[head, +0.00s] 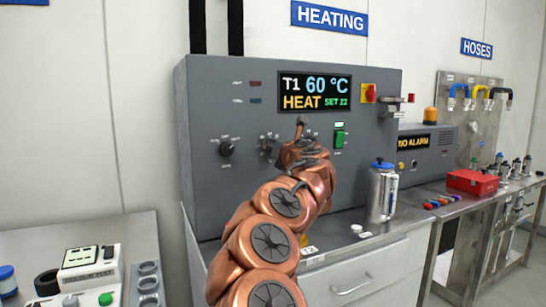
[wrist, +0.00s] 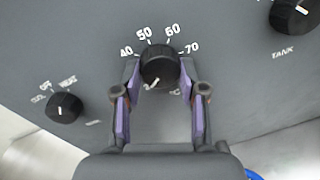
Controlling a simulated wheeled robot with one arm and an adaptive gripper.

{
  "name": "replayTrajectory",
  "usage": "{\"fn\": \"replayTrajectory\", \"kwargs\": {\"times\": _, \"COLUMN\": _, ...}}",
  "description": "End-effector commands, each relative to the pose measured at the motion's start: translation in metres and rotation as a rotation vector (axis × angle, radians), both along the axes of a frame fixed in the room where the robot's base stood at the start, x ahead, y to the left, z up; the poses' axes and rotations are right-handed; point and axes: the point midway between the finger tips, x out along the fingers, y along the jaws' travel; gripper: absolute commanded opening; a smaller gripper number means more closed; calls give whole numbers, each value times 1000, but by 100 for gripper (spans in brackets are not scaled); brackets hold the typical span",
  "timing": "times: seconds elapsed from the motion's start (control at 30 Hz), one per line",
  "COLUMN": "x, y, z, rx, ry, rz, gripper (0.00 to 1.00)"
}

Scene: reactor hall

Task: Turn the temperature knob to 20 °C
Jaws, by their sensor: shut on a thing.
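The black temperature knob (wrist: 159,66) sits between the two purple-padded fingers of my gripper (wrist: 160,76) in the wrist view, and they are shut on its sides. Its white mark points down and slightly left. The labels 40, 50, 60 and 70 show around its upper edge; the lower labels are mostly hidden. In the head view my gripper (head: 275,150) is at the grey panel and hides most of the knob. The display (head: 322,92) reads T1 60 °C, HEAT, SET 22.
A mode knob (wrist: 65,107) marked COOL, OFF, HEAT is to the left, and a TANK knob (wrist: 294,13) is at upper right. A green switch (head: 339,137) is right of my gripper. A metal flask (head: 382,194) stands on the bench.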

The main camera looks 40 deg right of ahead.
Motion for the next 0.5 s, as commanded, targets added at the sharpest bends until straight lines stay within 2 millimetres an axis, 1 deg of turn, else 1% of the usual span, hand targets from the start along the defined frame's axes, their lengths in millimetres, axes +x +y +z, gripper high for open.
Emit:
{"fn": "replayTrajectory", "kwargs": {"times": 0.03, "x": 1, "y": 1, "z": -3, "rx": -31, "ry": 10, "rz": 3, "gripper": 7}}
{"fn": "replayTrajectory", "kwargs": {"times": 0.2, "x": 1, "y": 1, "z": -2, "rx": -114, "ry": 38, "rz": 4, "gripper": 7}}
{"fn": "replayTrajectory", "kwargs": {"times": 0.5, "x": 1, "y": 1, "z": 0, "rx": -182, "ry": 62, "rz": 4, "gripper": 7}}
